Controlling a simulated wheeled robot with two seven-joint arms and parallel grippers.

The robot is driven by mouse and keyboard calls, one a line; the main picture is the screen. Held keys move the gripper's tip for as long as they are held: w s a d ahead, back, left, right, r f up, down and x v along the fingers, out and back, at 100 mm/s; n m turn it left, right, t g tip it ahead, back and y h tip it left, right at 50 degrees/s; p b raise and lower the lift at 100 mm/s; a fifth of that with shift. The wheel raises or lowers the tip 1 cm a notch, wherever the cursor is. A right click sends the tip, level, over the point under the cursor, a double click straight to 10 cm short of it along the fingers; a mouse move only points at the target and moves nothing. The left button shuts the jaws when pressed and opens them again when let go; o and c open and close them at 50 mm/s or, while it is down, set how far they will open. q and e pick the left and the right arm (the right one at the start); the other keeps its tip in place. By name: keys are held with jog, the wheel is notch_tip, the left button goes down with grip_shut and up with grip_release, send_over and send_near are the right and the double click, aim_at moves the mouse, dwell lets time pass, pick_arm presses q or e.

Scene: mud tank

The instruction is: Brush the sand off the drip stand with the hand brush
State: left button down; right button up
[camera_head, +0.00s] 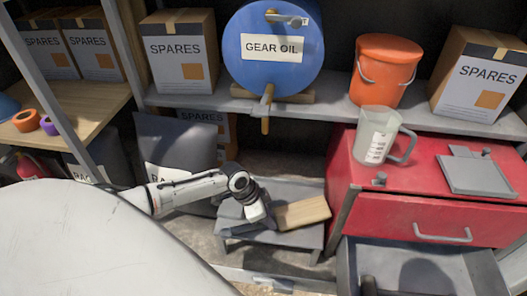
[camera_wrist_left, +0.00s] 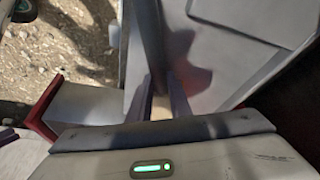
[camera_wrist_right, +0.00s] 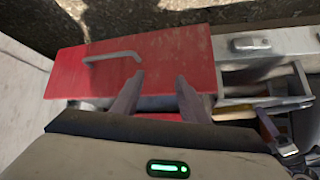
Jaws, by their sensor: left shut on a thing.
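The low grey drip stand (camera_head: 240,229) stands on the floor below the blue gear oil drum's tap. A tan, wood-like block (camera_head: 305,212), which looks like the hand brush, lies at the stand's top, just right of my left gripper (camera_head: 262,215). That gripper points down over the stand and is shut; a small pale piece shows between its fingers in the left wrist view (camera_wrist_left: 162,108). The gripper hides where block and fingers meet. I cannot make out sand on the stand. My right gripper (camera_wrist_right: 155,88) is open and empty, with a red drawer front beyond it.
The blue drum (camera_head: 270,65) sits on the shelf above the stand. A red cabinet (camera_head: 390,205) stands close on the right, with a measuring jug (camera_head: 377,135) on top and an open grey drawer (camera_head: 345,268) low in front. A dark bin (camera_head: 175,140) stands left.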

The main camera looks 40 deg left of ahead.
aim_at(284, 221)
pick_arm(q)
jog(key=shift+w+d+r, duration=0.1)
jog(key=shift+w+d, duration=0.4)
jog(key=shift+d, duration=0.4)
jog(key=shift+w+d, duration=0.45)
jog(key=shift+d, duration=0.4)
jog(key=shift+w+d+r+p, duration=0.1)
jog(key=shift+r+p, duration=0.1)
jog(key=shift+p, duration=0.1)
jog(key=shift+s+a+p, duration=0.25)
jog(key=shift+s+a, duration=0.15)
jog(key=shift+a, duration=0.3)
jog(key=shift+s+a+p, duration=0.2)
jog(key=shift+s+a, duration=0.15)
jog(key=shift+a, duration=0.35)
jog(key=shift+s+a+f, duration=0.15)
jog(key=shift+s+a, duration=0.25)
jog(key=shift+a, duration=0.2)
jog(key=shift+s+a+f, duration=0.1)
jog(key=shift+s+a, duration=0.5)
jog(key=shift+a, duration=0.35)
jog(key=shift+s+a+f, duration=0.1)
jog(key=shift+s+a, duration=0.5)
jog(key=shift+a, duration=0.4)
jog(key=shift+s+a+f, duration=0.1)
jog(key=shift+s+a, duration=0.5)
jog(key=shift+a, duration=0.35)
jog(key=shift+r, duration=0.1)
jog(key=shift+r, duration=3)
